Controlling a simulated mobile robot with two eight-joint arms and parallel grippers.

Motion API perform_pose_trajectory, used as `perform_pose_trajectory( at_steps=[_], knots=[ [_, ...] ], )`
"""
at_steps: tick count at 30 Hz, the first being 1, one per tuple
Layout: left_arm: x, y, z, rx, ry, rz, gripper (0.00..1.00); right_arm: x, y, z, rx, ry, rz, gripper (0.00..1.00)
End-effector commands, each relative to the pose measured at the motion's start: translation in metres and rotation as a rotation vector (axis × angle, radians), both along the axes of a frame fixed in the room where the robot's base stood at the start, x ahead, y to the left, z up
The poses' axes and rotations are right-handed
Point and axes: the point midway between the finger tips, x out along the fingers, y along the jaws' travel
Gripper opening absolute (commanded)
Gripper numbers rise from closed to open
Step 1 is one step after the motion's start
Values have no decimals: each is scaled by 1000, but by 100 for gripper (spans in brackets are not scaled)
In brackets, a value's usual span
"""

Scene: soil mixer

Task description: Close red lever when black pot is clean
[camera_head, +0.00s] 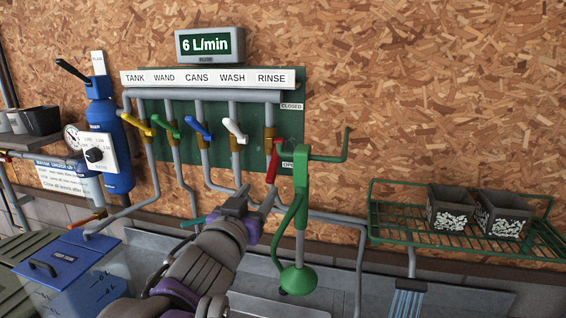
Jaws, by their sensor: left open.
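The red lever (273,163) hangs down from the RINSE pipe, its lower end close to the OPEN label. My left gripper (250,203) is open and empty, just below and left of the red lever; from this view I cannot tell whether it touches it. Two black pots stand on the green wire rack at right: the left pot (439,212) and the right pot (486,219), both with white speckled patches on the front. Another dark pot (42,121) sits on the shelf at far left. Water sprays from a shower head (408,285) below the rack. My right gripper is not in view.
A green post with a crank handle (301,190) stands just right of the red lever. Yellow (138,125), green (166,127), blue (198,129) and white (235,130) levers are on the left pipes. The display (207,45) reads 6 L/min.

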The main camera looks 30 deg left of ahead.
Motion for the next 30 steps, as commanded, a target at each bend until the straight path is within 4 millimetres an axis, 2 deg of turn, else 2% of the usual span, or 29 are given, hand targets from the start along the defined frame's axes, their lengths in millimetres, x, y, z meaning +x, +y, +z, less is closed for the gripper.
perform_pose_trajectory(
  at_steps=[5, 12, 18, 23, 30],
  knots=[
    [21, 5, -1, -2, 3, 1, 57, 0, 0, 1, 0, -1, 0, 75],
    [65, 15, 0, -1, 1, -1, 57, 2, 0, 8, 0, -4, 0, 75],
    [92, 22, -1, -1, 0, -1, 57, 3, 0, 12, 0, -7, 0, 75],
    [102, 24, -2, 0, 1, -1, 57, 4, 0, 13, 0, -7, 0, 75],
    [103, 25, -2, 0, 1, -1, 57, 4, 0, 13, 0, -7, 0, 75]
  ],
)
